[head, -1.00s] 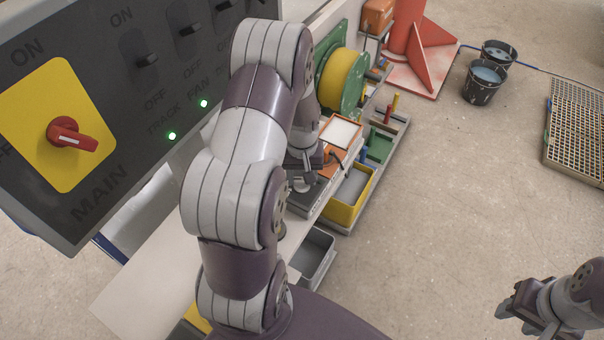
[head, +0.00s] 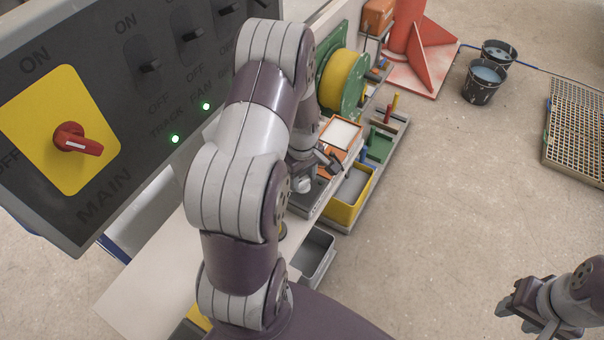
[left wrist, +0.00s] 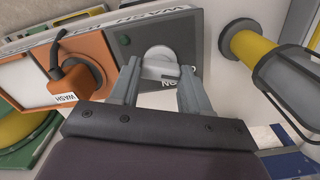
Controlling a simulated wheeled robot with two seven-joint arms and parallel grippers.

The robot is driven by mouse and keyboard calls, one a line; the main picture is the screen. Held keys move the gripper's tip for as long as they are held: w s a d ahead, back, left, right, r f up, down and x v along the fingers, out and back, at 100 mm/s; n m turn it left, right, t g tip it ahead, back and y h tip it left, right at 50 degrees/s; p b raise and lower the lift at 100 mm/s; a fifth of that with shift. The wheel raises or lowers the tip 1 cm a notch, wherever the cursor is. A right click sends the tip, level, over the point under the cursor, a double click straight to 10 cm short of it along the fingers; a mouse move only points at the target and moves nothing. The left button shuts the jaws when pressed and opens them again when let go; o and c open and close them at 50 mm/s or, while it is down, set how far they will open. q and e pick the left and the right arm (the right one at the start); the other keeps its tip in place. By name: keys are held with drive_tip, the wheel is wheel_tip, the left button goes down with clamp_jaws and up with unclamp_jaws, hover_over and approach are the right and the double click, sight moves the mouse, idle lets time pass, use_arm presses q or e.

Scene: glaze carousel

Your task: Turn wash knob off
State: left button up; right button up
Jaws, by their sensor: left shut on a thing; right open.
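The wash knob (left wrist: 160,62) is a light grey round knob on a dark grey panel (left wrist: 190,40) in the left wrist view. An "ON" label is near it and a dark green round lamp (left wrist: 124,40) sits to its left. My left gripper (left wrist: 160,82) has a finger on each side of the knob and is shut on it. In the head view the left gripper (head: 322,163) is at the bench unit, mostly hidden by my own arm. My right gripper (head: 520,308) is open and empty at lower right, over the floor.
An orange block with a WASH tag and black cable (left wrist: 84,78) sits left of the knob. A yellow cylinder with a dark guard (left wrist: 250,48) stands right. The switch panel (head: 100,120) with a red main knob (head: 78,140) is at left.

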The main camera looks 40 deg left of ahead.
sight(303, 180)
use_arm(q)
drive_tip(key=shift+w+r+n, duration=0.1)
drive_tip(key=shift+n, duration=0.95)
drive_tip(key=shift+w+r+n, duration=0.1)
drive_tip(key=shift+n, duration=0.95)
drive_tip(key=o, duration=0.9)
drive_tip(key=shift+o, duration=0.8)
drive_tip(key=shift+s+d, duration=0.1)
drive_tip(key=shift+s, duration=0.05)
drive_tip(key=shift+r, duration=0.35)
wheel_tip(303, 180, up, 12)
drive_tip(key=b, duration=0.1)
